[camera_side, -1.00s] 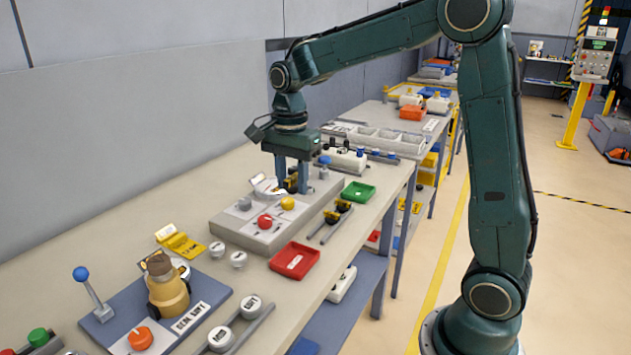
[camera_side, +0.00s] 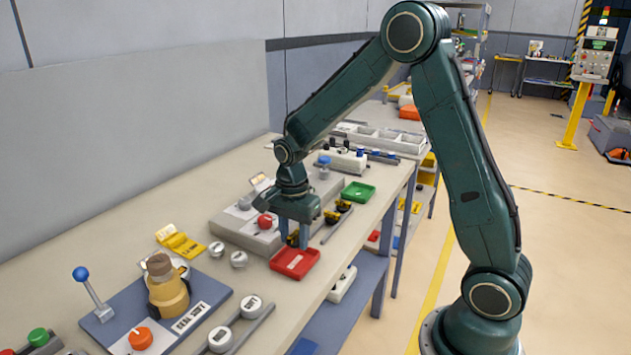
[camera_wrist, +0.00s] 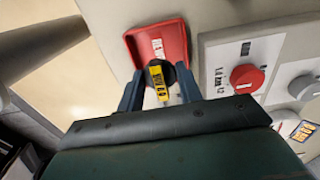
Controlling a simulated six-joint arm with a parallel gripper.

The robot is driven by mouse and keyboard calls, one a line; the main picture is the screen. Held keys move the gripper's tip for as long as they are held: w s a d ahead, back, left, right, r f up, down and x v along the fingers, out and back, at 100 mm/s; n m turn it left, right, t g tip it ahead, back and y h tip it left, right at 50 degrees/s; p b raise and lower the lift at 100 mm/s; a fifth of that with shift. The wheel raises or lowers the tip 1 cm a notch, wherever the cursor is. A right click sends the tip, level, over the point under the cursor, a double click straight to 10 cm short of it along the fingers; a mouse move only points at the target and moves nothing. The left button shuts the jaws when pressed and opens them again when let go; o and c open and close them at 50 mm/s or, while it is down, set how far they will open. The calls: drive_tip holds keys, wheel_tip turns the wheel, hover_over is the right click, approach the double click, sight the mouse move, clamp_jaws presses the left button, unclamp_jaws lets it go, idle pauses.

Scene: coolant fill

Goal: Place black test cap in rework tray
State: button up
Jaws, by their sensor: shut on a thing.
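The black test cap (camera_wrist: 159,80) with a yellow label is between my gripper's fingers in the wrist view. My gripper (camera_wrist: 158,92) is shut on it. The red tray (camera_wrist: 149,36) with a white label lies just beyond the cap in that view, and the cap overlaps its near edge. In the side view the tray (camera_side: 300,269) sits on the bench near the front edge. My gripper (camera_side: 297,241) points down over the tray's back part. I cannot tell whether the cap touches the tray floor.
A grey panel (camera_side: 227,224) with a red knob (camera_side: 264,221) stands behind the tray. Other black-and-yellow caps (camera_side: 343,206) sit on a rail to the right. A green tray (camera_side: 358,191) is farther back. White round gauges (camera_side: 250,306) lie in front.

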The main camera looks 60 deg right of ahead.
sight(295, 241)
drive_tip(key=shift+f, duration=0.1)
drive_tip(key=shift+f, duration=2.05)
drive_tip(key=shift+f, duration=0.15)
drive_tip(key=o, duration=0.5)
wheel_tip(295, 241, up, 12)
drive_tip(key=shift+r, duration=0.15)
